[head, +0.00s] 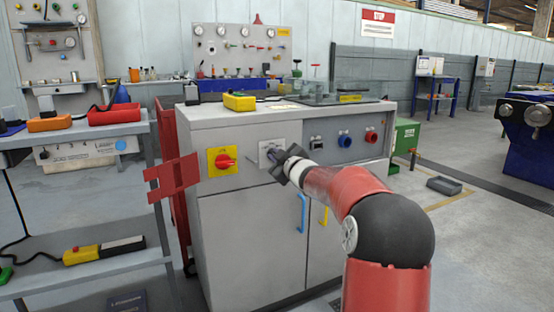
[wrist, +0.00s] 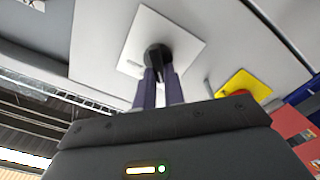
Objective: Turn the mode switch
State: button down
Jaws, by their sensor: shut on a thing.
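The mode switch is a black knob (wrist: 157,52) on a square white plate (wrist: 160,28) in the wrist view. In the head view the white plate (head: 264,149) is on the front of the grey cabinet, and my gripper partly hides its knob. My gripper (head: 274,155) reaches the plate from the right. In the wrist view both fingers of my gripper (wrist: 160,82) are closed on the knob, one on each side. The exact angle of the knob is hard to tell behind the fingers.
A red rotary switch on a yellow plate (head: 222,161) is just left of the white plate. A blue knob (head: 345,139) and a red knob (head: 371,136) are to the right. Blue (head: 302,212) and yellow (head: 323,216) door handles are below. A red panel (head: 172,179) stands at the left.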

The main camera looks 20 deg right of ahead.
jog(key=shift+n, duration=0.3)
jog(key=c, duration=1.5)
grip_release()
jog(key=s, duration=0.7)
jog(key=shift+s+d, duration=0.1)
jog(key=shift+s, duration=0.3)
